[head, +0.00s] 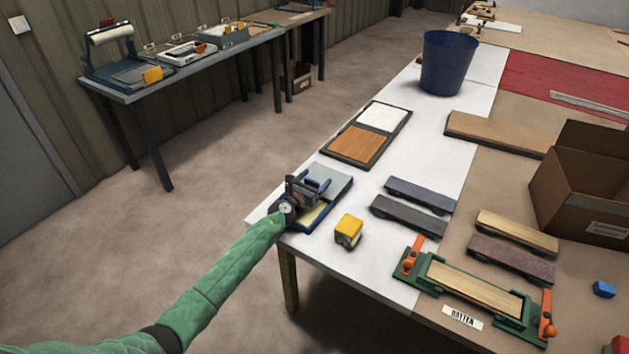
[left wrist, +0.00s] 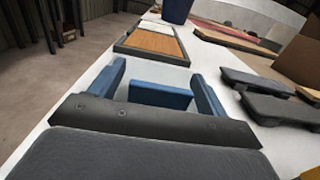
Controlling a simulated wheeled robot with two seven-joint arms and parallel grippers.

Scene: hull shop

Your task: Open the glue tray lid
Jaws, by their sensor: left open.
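The glue tray (head: 338,180) sits at the near left corner of the white table part, with a blue rim, a grey-blue panel at its back and a yellowish patch near its front. My left gripper (head: 308,187) is directly over it and hides much of its middle, so I cannot tell how far the lid is raised. In the left wrist view my left gripper (left wrist: 160,84) has its two blue fingers wide apart, with a blue upright piece (left wrist: 160,96) between them. No contact with the fingers is visible. My right gripper is not in view.
A yellow block-like tool (head: 348,229) stands just right of the tray. Dark sanding blocks (head: 408,215) lie further right, and a framed board tray (head: 365,145) lies behind. A green clamp jig (head: 470,290) and a blue bucket (head: 448,62) are also on the table.

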